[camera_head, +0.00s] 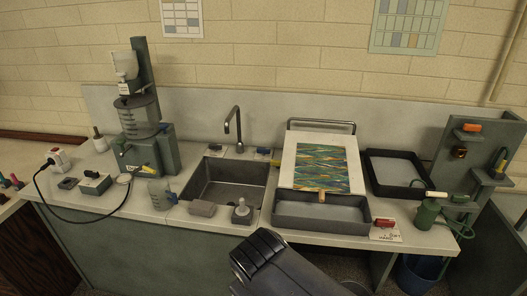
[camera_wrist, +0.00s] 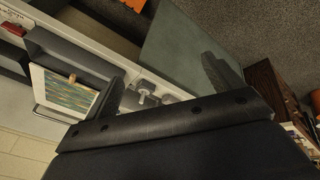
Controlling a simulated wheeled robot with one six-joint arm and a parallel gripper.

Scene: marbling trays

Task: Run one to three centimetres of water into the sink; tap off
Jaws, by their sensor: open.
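The grey rectangular sink (camera_head: 226,174) is set in the worktop, left of centre in the head view. Its basin looks empty, with no clear water surface. A dark gooseneck tap (camera_head: 236,128) stands behind it, spout over the basin; no stream shows. Small fittings (camera_head: 215,148) sit on the back rim beside the tap, too small to read their setting. A pale round-topped knob or plug (camera_head: 242,211) stands at the sink's front right edge. My gripper (camera_wrist: 165,88) is open and empty in the wrist view, fingers wide apart. In the head view my arm reaches up from the bottom, short of the sink.
A marbled sheet on a white board (camera_head: 283,165) leans over a tray (camera_head: 318,226) at right. A second tray (camera_head: 374,190) lies farther right.

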